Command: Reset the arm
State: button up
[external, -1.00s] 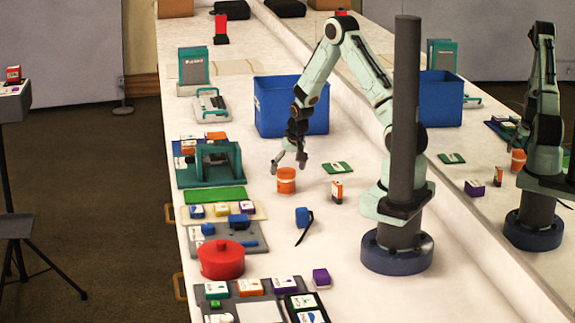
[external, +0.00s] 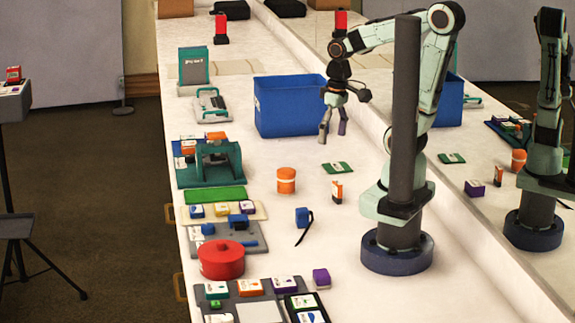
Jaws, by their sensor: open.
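My gripper (external: 333,132) hangs in the air above the white table, pointing down, with its fingers spread and nothing between them. It is in front of the right side of the blue bin (external: 285,112) in the picture. The orange jar (external: 286,181) stands upright on the table below and to the left of my gripper, apart from it. My arm is bent, with its elbow high near the grey post.
A green card (external: 337,168) and an orange-and-black box (external: 337,191) lie near the jar. A blue item with a dark strap (external: 302,217), a red pot (external: 221,260) and several trays of small boxes fill the left and front. A mirror-like panel runs along the right.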

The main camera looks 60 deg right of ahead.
jog(key=shift+n+g, duration=0.5)
jog(key=shift+n, duration=0.2)
jog(key=s, duration=0.2)
jog(key=s+a, duration=0.1)
jog(key=s, duration=0.2)
jog(key=shift+a+r, duration=0.1)
jog(key=shift+r, duration=0.1)
